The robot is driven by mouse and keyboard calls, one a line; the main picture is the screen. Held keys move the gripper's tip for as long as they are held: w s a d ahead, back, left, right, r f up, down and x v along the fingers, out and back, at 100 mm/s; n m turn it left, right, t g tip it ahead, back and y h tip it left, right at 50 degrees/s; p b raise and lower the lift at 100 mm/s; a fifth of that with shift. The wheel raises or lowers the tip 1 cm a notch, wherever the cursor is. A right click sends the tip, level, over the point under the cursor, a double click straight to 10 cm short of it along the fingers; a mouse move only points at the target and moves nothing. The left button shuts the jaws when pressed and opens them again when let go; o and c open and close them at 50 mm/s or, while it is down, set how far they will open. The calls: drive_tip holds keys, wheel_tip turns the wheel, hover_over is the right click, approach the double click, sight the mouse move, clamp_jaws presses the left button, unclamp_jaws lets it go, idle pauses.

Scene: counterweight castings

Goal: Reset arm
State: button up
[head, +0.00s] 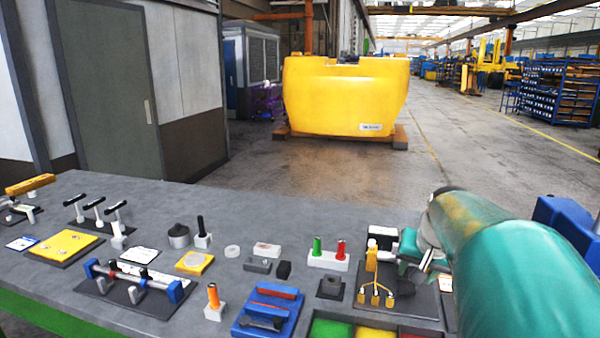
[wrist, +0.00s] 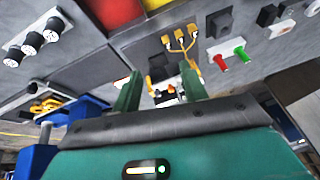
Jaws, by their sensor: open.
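My teal arm (head: 510,265) reaches in from the right edge of the head view, over the right side of the grey workbench (head: 130,200). My gripper (wrist: 161,76) shows in the wrist view as two green fingers set apart, with nothing held between them. In the head view the gripper (head: 415,252) is small and partly hidden by the arm. It is near a yellow branched fitting (head: 377,285) on a dark plate. In the wrist view that yellow fitting (wrist: 181,40) lies beyond the fingers. I cannot tell the gripper's height above the bench.
Close by are a white block with green and red pegs (head: 328,255), a blue tray (head: 268,312) and a bin with coloured compartments (head: 330,329). Several fixtures fill the bench's left half. A yellow counterweight casting (head: 345,95) stands on the floor beyond; open floor lies to its right.

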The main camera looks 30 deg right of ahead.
drive_tip(key=w+a+n+t+y, duration=0.1)
drive_tip(key=a+n, duration=0.2)
drive_tip(key=a, duration=0.6)
drive_tip(key=w+a+n+y, duration=0.1)
drive_tip(key=w+a+n, duration=0.1)
drive_tip(key=a, duration=0.8)
drive_tip(key=s+a+f+n, duration=0.1)
drive_tip(key=s+a+n, duration=0.1)
drive_tip(key=a, duration=0.6)
drive_tip(key=s+a+f+n, duration=0.2)
drive_tip(key=s+a+n, duration=0.1)
drive_tip(key=a, duration=0.4)
drive_tip(key=shift+s+a+n+t+y, duration=0.3)
drive_tip(key=shift+s+a, duration=0.1)
drive_tip(key=shift+s, duration=0.25)
drive_tip(key=shift+c, duration=0.7)
drive_tip(key=shift+d, duration=0.25)
